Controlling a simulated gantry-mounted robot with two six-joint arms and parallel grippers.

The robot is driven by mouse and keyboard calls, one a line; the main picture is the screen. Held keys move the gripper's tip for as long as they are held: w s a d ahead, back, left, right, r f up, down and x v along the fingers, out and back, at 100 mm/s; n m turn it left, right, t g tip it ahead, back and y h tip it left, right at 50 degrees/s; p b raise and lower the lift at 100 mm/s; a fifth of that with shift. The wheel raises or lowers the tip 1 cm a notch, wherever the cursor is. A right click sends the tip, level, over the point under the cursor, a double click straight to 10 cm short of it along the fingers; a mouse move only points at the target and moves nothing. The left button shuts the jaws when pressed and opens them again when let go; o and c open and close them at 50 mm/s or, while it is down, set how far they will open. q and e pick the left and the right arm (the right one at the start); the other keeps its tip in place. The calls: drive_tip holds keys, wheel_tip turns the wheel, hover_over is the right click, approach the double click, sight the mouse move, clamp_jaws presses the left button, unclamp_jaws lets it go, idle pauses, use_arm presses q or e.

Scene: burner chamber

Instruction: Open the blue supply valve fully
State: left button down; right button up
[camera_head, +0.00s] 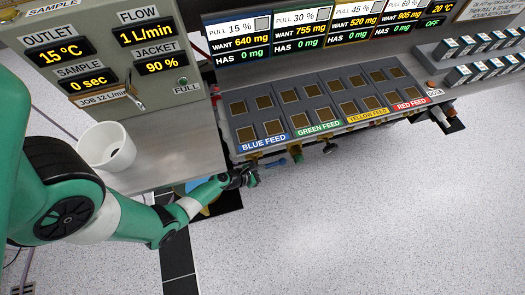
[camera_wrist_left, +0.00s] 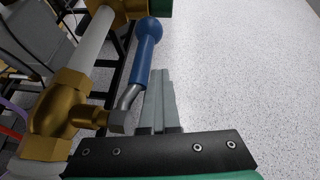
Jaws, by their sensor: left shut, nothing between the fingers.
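The blue supply valve shows in the left wrist view as a brass body (camera_wrist_left: 65,115) on a pipe, with a bent metal stem and a blue lever handle (camera_wrist_left: 148,52) ending in a round knob. In the head view the blue handle (camera_head: 276,162) is a small shape below the BLUE FEED label. My left gripper (camera_head: 250,174) is at the left of that handle, below the panel edge. In the left wrist view its fingers (camera_wrist_left: 160,78) are shut and empty, just right of the lever. I cannot tell whether they touch it. My right gripper is not in view.
The feed panel (camera_head: 296,131) overhangs the valves, with a green valve handle (camera_head: 297,155) to the right of the blue one. A white cup (camera_head: 107,147) stands on the counter (camera_head: 175,165) beside my left arm. The speckled floor (camera_head: 370,220) in front is clear.

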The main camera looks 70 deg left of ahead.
use_arm(q)
drive_tip(key=p+v, duration=0.5)
drive_tip(key=v, duration=0.6)
drive_tip(key=shift+s+a+r, duration=0.1)
